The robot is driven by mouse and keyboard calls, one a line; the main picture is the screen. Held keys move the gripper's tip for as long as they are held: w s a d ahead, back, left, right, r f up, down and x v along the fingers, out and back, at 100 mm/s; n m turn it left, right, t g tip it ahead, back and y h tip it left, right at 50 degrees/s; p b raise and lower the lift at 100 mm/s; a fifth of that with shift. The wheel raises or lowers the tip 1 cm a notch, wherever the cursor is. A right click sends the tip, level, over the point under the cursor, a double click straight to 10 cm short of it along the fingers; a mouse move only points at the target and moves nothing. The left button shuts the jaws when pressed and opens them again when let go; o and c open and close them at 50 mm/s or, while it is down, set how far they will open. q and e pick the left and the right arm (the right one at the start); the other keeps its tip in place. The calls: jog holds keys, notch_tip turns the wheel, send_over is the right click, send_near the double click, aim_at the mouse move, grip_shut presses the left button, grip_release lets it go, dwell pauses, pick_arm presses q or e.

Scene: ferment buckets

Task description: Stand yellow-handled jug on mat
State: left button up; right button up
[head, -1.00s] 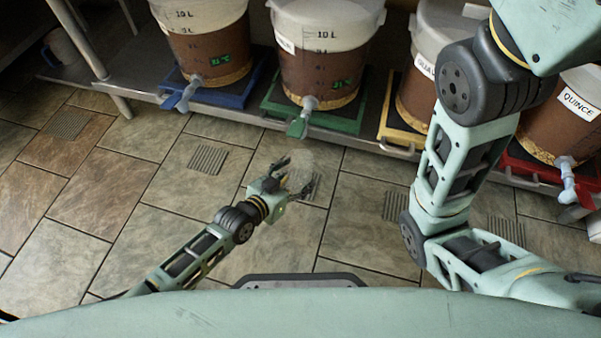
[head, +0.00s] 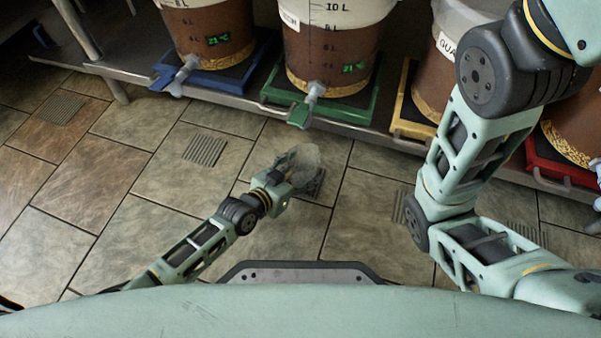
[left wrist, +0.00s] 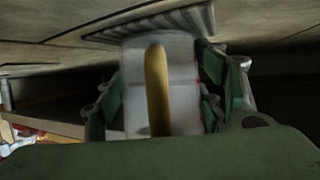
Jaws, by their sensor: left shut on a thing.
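A clear, see-through jug (head: 306,158) is in my left gripper (head: 298,176), low over the floor in front of the green-stand bucket. In the left wrist view the jug (left wrist: 185,88) shows between the fingers, its yellow handle (left wrist: 156,90) facing the camera. The left gripper (left wrist: 162,95) is shut on the jug. Several grey ribbed mats lie on the floor; one mat (head: 313,186) is under or just behind the gripper and partly hidden. I cannot tell whether the jug touches it. My right arm fills the right side; its gripper is out of view.
Buckets of brown liquid stand on a low metal shelf, on blue (head: 225,85), green (head: 345,112), yellow (head: 408,115) and red (head: 560,168) stands. Another ribbed mat (head: 205,150) lies left.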

pick_arm(q)
jog(key=shift+f, duration=0.2)
jog(key=o, duration=1.2)
jog(key=shift+c, duration=0.2)
jog(key=shift+r, duration=0.1)
jog(key=shift+r, duration=0.25)
jog(key=p+v, duration=0.6)
jog(key=v, duration=0.3)
jog(key=shift+s+a+r, duration=0.2)
jog(key=shift+s+a, duration=0.05)
jog(key=shift+s, duration=0.05)
jog(key=shift+p+v, duration=0.65)
jog(key=shift+v, duration=0.4)
jog(key=shift+f, duration=0.2)
